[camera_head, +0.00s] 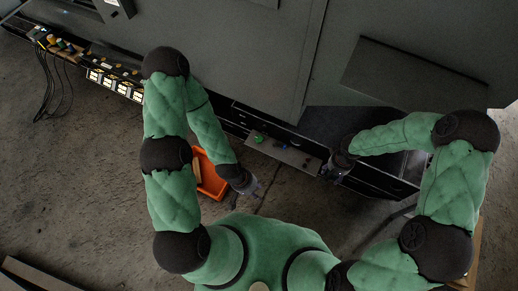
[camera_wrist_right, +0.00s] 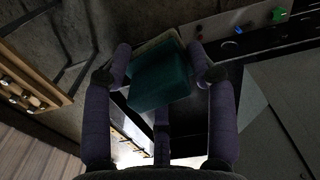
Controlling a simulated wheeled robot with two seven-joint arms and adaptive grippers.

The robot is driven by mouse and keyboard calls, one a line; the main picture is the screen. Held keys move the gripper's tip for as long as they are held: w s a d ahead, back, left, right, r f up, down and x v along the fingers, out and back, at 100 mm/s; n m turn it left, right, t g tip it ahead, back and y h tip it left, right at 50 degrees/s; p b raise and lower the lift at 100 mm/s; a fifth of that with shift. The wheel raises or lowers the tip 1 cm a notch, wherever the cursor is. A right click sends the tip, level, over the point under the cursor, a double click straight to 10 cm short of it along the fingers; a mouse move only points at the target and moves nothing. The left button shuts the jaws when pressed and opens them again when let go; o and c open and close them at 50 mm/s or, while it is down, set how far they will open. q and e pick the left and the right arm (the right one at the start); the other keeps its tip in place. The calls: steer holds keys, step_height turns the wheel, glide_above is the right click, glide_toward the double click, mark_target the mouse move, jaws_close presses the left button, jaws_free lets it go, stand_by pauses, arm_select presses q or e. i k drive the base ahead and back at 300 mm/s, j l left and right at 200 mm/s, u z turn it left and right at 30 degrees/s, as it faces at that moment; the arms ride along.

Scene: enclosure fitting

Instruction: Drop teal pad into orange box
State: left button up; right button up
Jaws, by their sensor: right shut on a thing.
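The teal pad (camera_wrist_right: 160,80) is gripped between the fingers of my right gripper (camera_wrist_right: 166,72) in the right wrist view, with a paler tan layer or piece showing behind its top edge. In the head view my right gripper (camera_head: 327,173) is by the right end of the grey shelf; the pad cannot be made out there. The orange box (camera_head: 214,184) stands on the floor left of centre, partly hidden by my left arm. My left gripper (camera_head: 257,188) hangs just right of the box; its fingers are too small to judge.
A grey panel (camera_head: 412,75) juts out at the upper right. A wooden-edged case (camera_wrist_right: 32,80) shows at left in the wrist view. Floor between box and shelf looks clear.

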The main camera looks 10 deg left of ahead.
mark_target(210, 176)
steer(key=j+z, duration=0.15)
steer(key=j, duration=2.35)
steer(key=i+j, duration=0.1)
steer(key=j, duration=0.5)
steer(key=i+j, duration=0.1)
steer(key=j, duration=0.5)
steer(key=j+z, duration=0.1)
steer(key=j, duration=0.55)
steer(key=i, duration=0.05)
